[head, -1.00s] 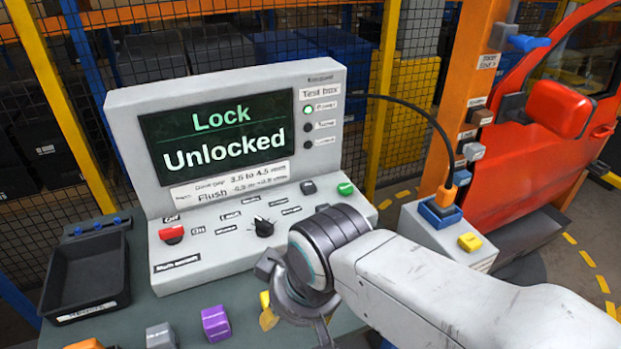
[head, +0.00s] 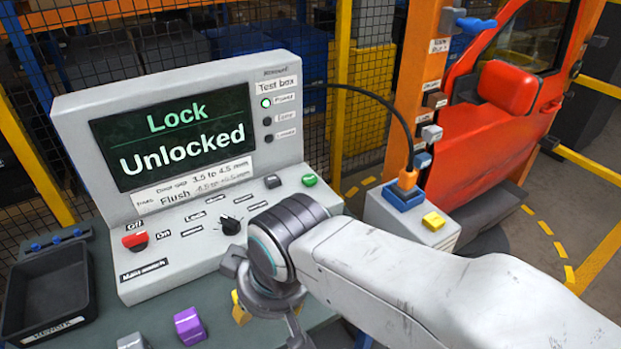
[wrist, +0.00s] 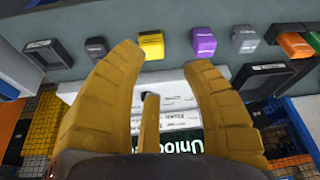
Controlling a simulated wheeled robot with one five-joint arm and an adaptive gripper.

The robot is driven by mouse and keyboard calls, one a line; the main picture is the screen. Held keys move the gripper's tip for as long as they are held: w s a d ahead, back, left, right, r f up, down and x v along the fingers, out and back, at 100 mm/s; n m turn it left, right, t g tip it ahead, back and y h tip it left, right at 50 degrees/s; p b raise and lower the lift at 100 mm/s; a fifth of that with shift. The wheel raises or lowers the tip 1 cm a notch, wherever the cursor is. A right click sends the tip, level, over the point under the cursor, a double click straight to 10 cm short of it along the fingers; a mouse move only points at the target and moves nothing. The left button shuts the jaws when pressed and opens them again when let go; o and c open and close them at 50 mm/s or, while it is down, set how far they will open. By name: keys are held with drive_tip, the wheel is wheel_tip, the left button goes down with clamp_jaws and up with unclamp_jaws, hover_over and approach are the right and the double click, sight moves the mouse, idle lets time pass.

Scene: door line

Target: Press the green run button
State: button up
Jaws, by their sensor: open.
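The green run button (head: 309,180) is a small round cap on the right end of the test box's (head: 190,262) sloped panel, just above my arm's joint in the head view. It is uncovered there, and my arm is on the near side of it. The screen (head: 172,135) reads "Lock Unlocked". My gripper (wrist: 163,60) shows in the wrist view with its yellow fingers spread and nothing between them. The white box panel lies beyond and between the fingers. I cannot make out the green button in the wrist view. In the head view the fingers are mostly hidden below my arm.
A red switch (head: 135,240) and a black knob (head: 230,225) sit on the same panel. A purple block (head: 190,326) and a black tray (head: 48,292) are on the bench. A grey pedestal with a yellow button (head: 433,221) stands right, before a red door (head: 500,130).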

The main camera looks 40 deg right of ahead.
clamp_jaws()
idle(1.4)
